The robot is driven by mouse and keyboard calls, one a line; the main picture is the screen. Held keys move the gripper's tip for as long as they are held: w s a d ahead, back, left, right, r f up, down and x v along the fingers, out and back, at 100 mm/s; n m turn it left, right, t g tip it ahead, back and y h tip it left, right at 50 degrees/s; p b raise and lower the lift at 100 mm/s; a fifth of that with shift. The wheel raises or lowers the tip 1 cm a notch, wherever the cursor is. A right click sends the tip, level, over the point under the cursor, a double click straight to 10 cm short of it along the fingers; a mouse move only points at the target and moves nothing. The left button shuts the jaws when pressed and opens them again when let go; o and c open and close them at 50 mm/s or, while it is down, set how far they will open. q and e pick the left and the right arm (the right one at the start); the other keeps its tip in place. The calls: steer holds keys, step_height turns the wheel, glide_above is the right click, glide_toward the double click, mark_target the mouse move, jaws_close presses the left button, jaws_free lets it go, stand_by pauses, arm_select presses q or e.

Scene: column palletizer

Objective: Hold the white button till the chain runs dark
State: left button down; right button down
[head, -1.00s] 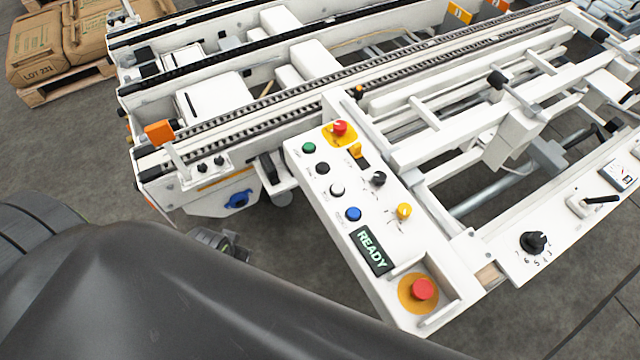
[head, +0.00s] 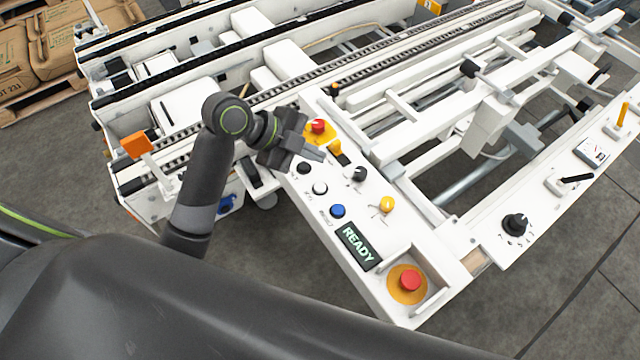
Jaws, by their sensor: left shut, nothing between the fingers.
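The white button (head: 320,188) sits on the white control panel (head: 390,255), between a black button (head: 304,168) and a blue button (head: 338,211). The chain (head: 300,92) runs along the conveyor behind the panel; I cannot tell from this view whether it moves. The display (head: 359,246) reads READY. My left gripper (head: 318,154) is shut and empty, over the upper end of the panel, above and apart from the white button in the picture. It hides the green button. My right gripper is not in view.
A red stop button (head: 318,126) is close behind my left gripper, and another (head: 410,280) is at the panel's near end. A yellow knob (head: 387,204) and a black knob (head: 359,174) stand beside the buttons.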

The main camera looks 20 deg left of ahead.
arm_select(q)
steer(key=shift+d+r, duration=0.1)
steer(key=shift+r, duration=0.05)
steer(key=b, duration=0.7)
glide_above(315, 187)
step_height(315, 187, down, 8)
steer(key=shift+f, duration=0.45)
stand_by(0.9)
